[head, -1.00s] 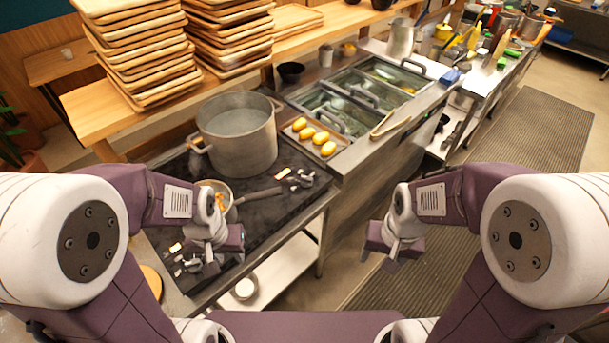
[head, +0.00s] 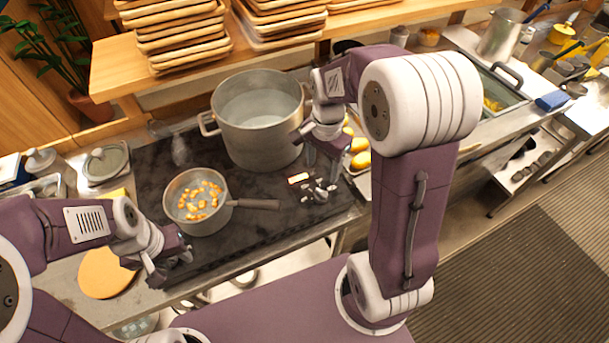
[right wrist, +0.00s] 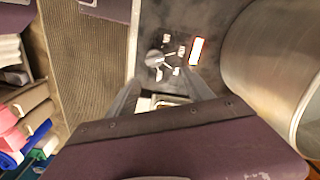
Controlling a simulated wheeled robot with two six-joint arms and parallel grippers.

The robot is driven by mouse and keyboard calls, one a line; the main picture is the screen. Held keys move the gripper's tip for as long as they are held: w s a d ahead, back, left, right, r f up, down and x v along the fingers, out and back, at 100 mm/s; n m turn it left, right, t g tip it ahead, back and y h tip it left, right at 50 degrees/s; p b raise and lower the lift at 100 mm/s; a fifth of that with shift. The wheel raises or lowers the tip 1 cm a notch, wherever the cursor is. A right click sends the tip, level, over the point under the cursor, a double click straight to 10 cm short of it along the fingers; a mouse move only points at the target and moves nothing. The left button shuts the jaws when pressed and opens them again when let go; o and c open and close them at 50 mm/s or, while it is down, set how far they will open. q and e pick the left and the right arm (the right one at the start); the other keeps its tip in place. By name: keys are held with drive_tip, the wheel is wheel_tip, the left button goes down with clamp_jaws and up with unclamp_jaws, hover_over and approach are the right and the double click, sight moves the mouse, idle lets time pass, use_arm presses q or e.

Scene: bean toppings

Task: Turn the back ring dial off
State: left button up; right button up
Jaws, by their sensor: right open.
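The stove's right-hand controls (head: 318,192) sit on the black cooktop (head: 262,222), right of the saucepan handle, beside a small lit display (head: 299,178). They show in the right wrist view as a silver round dial (right wrist: 155,58) with small white-marked parts and a lit display (right wrist: 196,50). I cannot tell clearly which is the back ring dial. My right gripper (head: 325,168) is over these controls, pointing down and open. Its two fingers (right wrist: 160,80) are spread in the right wrist view, with the dial between and beyond their tips. My left gripper (head: 168,268) is at the stove's front left; its jaws are unclear.
A large pot (head: 258,120) of liquid stands at the back, close to my right gripper. A saucepan (head: 197,202) with orange pieces stands in front, its handle pointing right. A tray of yellow food (head: 360,160) is partly hidden behind my right arm. Stacked trays (head: 175,35) are on the shelf.

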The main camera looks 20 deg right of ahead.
sight(322, 192)
drive_tip(key=f, duration=0.5)
drive_tip(key=s+f, duration=0.1)
drive_tip(key=f, duration=0.2)
drive_tip(key=shift+f, duration=0.35)
drive_tip(key=shift+s+a+f, duration=0.1)
drive_tip(key=shift+a+f, duration=0.1)
drive_tip(key=shift+f, duration=0.25)
drive_tip(key=shift+d, duration=0.1)
clamp_jaws()
